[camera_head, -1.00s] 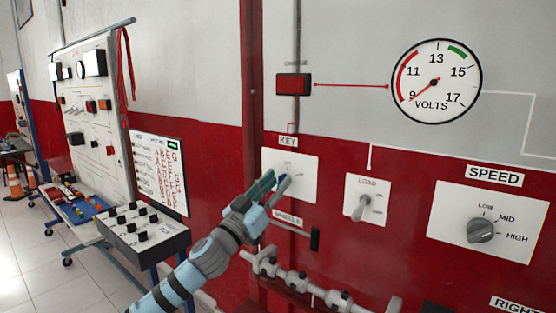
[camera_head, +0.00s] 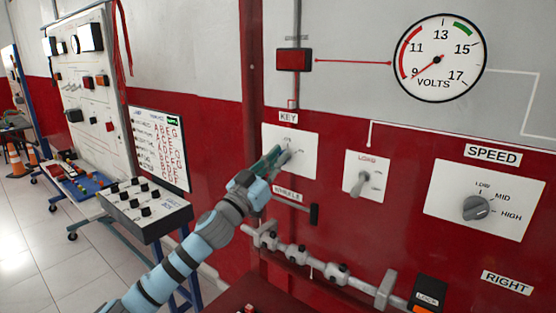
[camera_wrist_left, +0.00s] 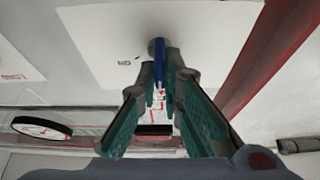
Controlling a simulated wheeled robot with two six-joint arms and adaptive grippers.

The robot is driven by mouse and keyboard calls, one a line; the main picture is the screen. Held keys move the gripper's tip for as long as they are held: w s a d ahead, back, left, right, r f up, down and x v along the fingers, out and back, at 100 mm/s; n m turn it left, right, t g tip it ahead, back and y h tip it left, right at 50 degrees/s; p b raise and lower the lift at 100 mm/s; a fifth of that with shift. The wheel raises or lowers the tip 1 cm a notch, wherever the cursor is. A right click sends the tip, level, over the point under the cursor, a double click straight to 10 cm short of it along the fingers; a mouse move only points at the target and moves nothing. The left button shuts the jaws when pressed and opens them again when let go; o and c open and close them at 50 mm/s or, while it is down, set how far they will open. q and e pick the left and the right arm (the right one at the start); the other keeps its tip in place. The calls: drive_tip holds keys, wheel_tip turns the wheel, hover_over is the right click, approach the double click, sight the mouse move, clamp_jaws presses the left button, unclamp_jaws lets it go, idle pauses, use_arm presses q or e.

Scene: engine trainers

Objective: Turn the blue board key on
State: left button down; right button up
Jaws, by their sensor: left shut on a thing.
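The blue key (camera_wrist_left: 159,62) sticks out of a round grey socket on a white plate (camera_head: 306,163) under the KEY label (camera_head: 288,117). My left gripper (camera_head: 281,157) reaches up to this plate from the lower left. In the left wrist view its green-padded fingers (camera_wrist_left: 160,88) stand on either side of the blue key, shut on it. In the head view the fingers hide most of the key, so its exact angle is hard to tell. My right gripper is in neither view.
To the right are the LOAD toggle switch (camera_head: 359,184) and the SPEED knob (camera_head: 477,208). A red lamp (camera_head: 294,59) and a volt gauge (camera_head: 440,58), needle near 9, sit above. A grey bar (camera_head: 310,275) juts below. Another trainer console (camera_head: 150,215) stands left.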

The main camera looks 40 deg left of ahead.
use_arm(q)
drive_tip(key=shift+m+h, duration=0.4)
drive_tip(key=shift+m, duration=0.2)
drive_tip(key=shift+d+m+g+h+p, duration=0.1)
drive_tip(key=shift+m+g+h+p, duration=0.65)
drive_tip(key=shift+m+p, duration=1.6)
drive_tip(key=shift+a+m+g+h+p, duration=0.1)
drive_tip(key=shift+m+g+h+p, duration=0.2)
drive_tip(key=shift+m+h+p, duration=1.5)
drive_tip(key=shift+d+m+g+h+p, duration=0.1)
drive_tip(key=shift+m+g+h+p, duration=0.35)
drive_tip(key=shift+m+p, duration=2.45)
drive_tip(key=shift+m+b, duration=0.3)
drive_tip(key=shift+m, duration=0.15)
drive_tip(key=c, duration=1.7)
unclamp_jaws()
drive_tip(key=shift+f, duration=0.1)
